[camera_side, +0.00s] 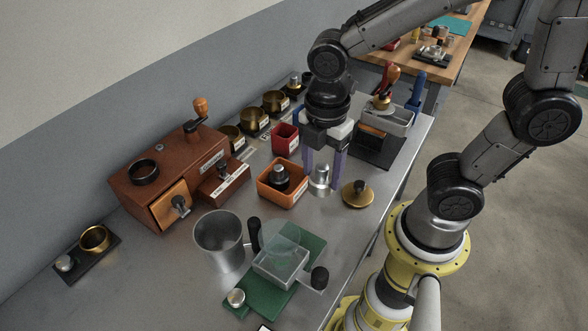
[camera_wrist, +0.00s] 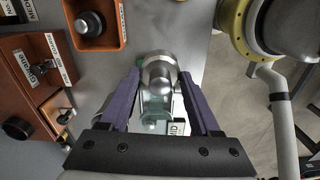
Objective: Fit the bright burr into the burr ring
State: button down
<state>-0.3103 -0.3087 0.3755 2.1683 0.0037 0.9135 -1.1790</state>
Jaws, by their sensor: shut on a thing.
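The bright burr (camera_side: 319,182) is a silver, stepped piece with a rounded top. It is upright between the purple fingers of my gripper (camera_side: 323,172), near the steel bench top; I cannot tell whether it touches the bench. The wrist view shows the burr (camera_wrist: 158,76) between the fingertips of my gripper (camera_wrist: 158,86), which is shut on it. A dark burr-like piece (camera_side: 280,178) sits in an orange box (camera_side: 299,195) left of my gripper. A black-rimmed round opening (camera_side: 143,172) tops the brown machine (camera_side: 165,160); I cannot tell whether this is the burr ring.
A brass knobbed disc (camera_side: 357,195) lies right of the burr. A red bin (camera_side: 285,139) and several brass cups stand along the wall. A metal cup (camera_side: 219,242) and a green mat (camera_side: 310,248) with a clear tray are in front. A grey-topped unit (camera_side: 378,148) stands behind right.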

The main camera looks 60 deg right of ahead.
jog(key=shift+s+d+r, duration=0.1)
jog(key=shift+s+r, duration=0.05)
jog(key=shift+s, duration=0.15)
jog(key=shift+s+d+m, duration=0.1)
jog(key=shift+s+m, duration=0.1)
jog(key=shift+m, duration=0.6)
jog(key=w+a+r+m, duration=0.4)
jog(key=w+r+m, duration=0.3)
jog(key=w+m, duration=0.2)
jog(key=w+a+r+m, duration=0.4)
jog(key=w+r+m, duration=0.2)
jog(key=w+m, duration=0.3)
jog(key=shift+n, duration=0.4)
jog(key=w+a+f, duration=0.2)
jog(key=w+f, duration=0.1)
jog(key=w, duration=0.2)
jog(key=w+a+f, duration=0.3)
jog(key=w+f, duration=0.1)
jog(key=w, duration=0.2)
jog(key=w+a+f, duration=0.3)
jog(key=w, duration=0.2)
jog(key=shift+w+f, duration=0.2)
jog(key=shift+w+a+f, duration=0.15)
jog(key=shift+w+f, duration=0.35)
jog(key=shift+f, duration=1.6)
jog(key=shift+f, duration=0.15)
